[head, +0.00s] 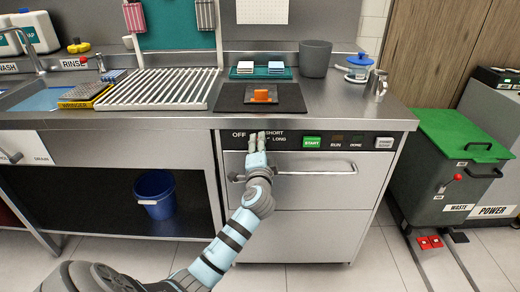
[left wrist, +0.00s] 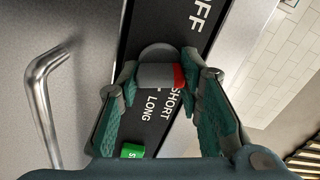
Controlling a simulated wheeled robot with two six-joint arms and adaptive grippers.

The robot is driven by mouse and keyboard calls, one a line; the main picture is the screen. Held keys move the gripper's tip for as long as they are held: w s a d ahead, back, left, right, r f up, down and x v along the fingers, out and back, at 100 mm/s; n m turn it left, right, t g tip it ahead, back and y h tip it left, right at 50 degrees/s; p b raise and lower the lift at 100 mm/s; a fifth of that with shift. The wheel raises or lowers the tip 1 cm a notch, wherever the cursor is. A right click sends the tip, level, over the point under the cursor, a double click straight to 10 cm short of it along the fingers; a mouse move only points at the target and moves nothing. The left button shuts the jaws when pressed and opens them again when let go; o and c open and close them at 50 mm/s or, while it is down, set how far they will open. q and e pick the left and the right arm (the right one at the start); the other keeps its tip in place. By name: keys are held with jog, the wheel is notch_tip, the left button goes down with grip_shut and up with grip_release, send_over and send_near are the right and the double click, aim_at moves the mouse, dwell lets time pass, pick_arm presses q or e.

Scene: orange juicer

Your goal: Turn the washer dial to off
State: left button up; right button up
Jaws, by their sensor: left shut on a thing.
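The washer dial (left wrist: 155,74) is a grey knob with a red mark on its right side in the left wrist view. The red mark lies close to the SHORT label, with OFF above it and LONG below. My left gripper (left wrist: 160,68) has its green-padded fingers on either side of the dial and is shut on it. In the head view my left gripper (head: 257,141) is at the washer's (head: 320,190) front panel and hides the dial. My right gripper is not in view.
A green START button (head: 312,141) is right of the dial. A bar handle (head: 315,170) runs below the panel and shows beside the gripper in the left wrist view (left wrist: 42,95). A green-lidded waste bin (head: 460,140) stands at the right. A blue bucket (head: 155,195) is at the left.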

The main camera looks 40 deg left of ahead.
pick_arm(q)
jog(key=shift+f+n+b, duration=0.1)
jog(key=shift+n+b, duration=0.2)
jog(key=shift+n, duration=1.1)
jog(key=shift+n+b, duration=0.4)
jog(key=shift+n, duration=0.9)
jog(key=shift+b, duration=0.3)
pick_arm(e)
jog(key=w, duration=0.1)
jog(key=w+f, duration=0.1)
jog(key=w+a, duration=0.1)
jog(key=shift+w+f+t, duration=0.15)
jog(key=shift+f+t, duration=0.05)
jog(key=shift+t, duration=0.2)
